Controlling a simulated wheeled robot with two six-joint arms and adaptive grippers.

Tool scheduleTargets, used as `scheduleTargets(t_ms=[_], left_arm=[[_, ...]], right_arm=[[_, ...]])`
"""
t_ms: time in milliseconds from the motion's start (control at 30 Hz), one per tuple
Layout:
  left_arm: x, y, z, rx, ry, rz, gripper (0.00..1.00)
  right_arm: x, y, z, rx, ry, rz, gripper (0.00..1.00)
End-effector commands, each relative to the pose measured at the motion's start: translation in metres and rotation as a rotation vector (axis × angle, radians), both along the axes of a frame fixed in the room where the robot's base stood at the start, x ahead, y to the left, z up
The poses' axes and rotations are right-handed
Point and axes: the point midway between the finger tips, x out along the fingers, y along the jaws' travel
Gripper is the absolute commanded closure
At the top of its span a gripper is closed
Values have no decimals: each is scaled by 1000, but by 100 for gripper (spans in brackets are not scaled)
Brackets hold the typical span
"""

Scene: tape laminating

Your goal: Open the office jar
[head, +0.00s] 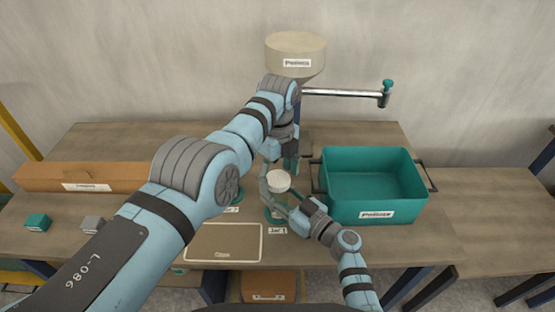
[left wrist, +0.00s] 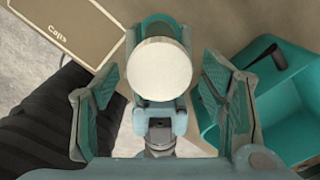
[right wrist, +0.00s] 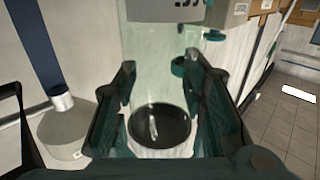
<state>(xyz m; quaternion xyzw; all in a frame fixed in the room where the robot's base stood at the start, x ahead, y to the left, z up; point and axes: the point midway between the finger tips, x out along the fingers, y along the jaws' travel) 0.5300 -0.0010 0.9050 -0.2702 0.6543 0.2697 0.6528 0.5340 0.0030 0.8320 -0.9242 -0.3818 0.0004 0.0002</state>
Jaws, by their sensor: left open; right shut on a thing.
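The jar (head: 279,207) is clear glass with a round white lid (head: 278,181), upright at the table's middle near a "Jar 1" label. My right gripper (head: 272,200) is shut on the jar's sides from the front right. In the right wrist view the glass (right wrist: 160,65) is between the two fingers. My left gripper (head: 287,163) is open, pointing down just above and behind the lid. In the left wrist view the lid (left wrist: 160,68) lies between its spread fingers, with gaps on both sides. The lid sits on the jar.
A teal bin (head: 340,205) stands close right of the jar. A beige hopper (head: 296,48) and a metal pipe (head: 345,93) stand behind.

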Motion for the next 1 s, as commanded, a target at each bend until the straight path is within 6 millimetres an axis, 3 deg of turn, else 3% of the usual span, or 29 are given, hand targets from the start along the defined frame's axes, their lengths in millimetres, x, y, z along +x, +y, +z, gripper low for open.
scheduleTargets(t_ms=[267,600,733,867,1000], left_arm=[[0,0,-6,1,0,2,34],[0,0,-5,1,0,2,85],[0,0,-5,2,0,64,85],[0,0,-5,1,0,403,85],[0,0,-5,2,1,1048,85]], right_arm=[[0,0,0,0,0,0,100],[0,0,0,0,0,0,100],[0,0,0,0,0,0,100],[0,0,0,0,0,0,100],[0,0,0,0,0,0,100]])
